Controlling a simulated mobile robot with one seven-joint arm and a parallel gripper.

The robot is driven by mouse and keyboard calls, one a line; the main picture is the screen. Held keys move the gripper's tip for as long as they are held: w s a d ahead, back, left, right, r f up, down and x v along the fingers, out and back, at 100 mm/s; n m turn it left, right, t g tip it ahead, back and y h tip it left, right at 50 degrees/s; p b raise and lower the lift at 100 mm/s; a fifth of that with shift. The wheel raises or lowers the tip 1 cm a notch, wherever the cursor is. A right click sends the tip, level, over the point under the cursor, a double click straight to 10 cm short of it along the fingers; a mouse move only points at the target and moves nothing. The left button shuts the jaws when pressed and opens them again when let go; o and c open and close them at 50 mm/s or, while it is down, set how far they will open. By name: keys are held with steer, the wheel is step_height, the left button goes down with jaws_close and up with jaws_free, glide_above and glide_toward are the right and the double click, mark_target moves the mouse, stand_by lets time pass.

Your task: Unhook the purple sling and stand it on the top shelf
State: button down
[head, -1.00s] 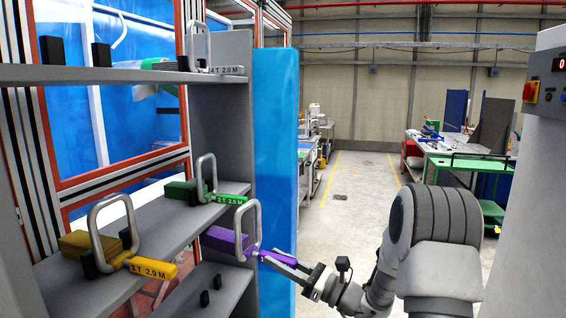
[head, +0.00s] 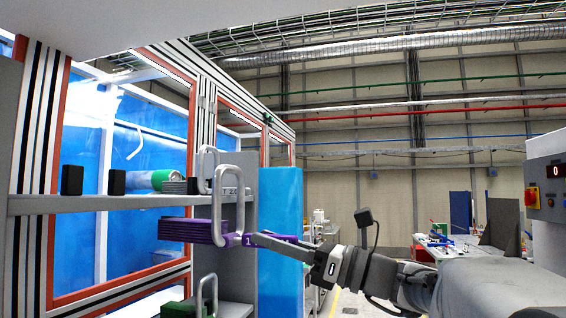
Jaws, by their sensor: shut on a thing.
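The purple sling (head: 190,231) has a flat purple pad, an upright grey metal loop and a purple tag. My gripper (head: 262,238) is shut on its tag end and holds it roughly level, loop up. The sling hangs in front of the shelf unit, its pad just below the front edge of the top shelf (head: 110,203) in the picture. Its loop reaches above that edge and overlaps the grey sling (head: 205,165) standing at the shelf's right end. I cannot tell how far it is from the shelf edge.
A green roll (head: 168,178) shows beside the grey sling. A green sling (head: 183,308) is on the shelf below. A blue panel (head: 281,225) stands right of the unit.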

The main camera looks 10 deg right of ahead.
steer(key=s+r, duration=1.1)
steer(key=r, duration=0.2)
steer(key=w+a+f+b, duration=0.2)
steer(key=w+a, duration=0.4)
steer(key=a, duration=0.4)
steer(key=w+a+f+b, duration=0.2)
steer(key=w+a, duration=0.4)
steer(key=a, duration=0.5)
steer(key=shift+f+n+g+y, duration=0.15)
steer(key=shift+n+g+y, duration=0.15)
steer(key=shift+g, duration=0.1)
steer(key=c, duration=0.6)
jaws_free()
steer(key=shift+s, duration=0.1)
steer(key=shift+c, duration=0.2)
steer(key=shift+o, duration=0.4)
steer(key=shift+f, duration=0.15)
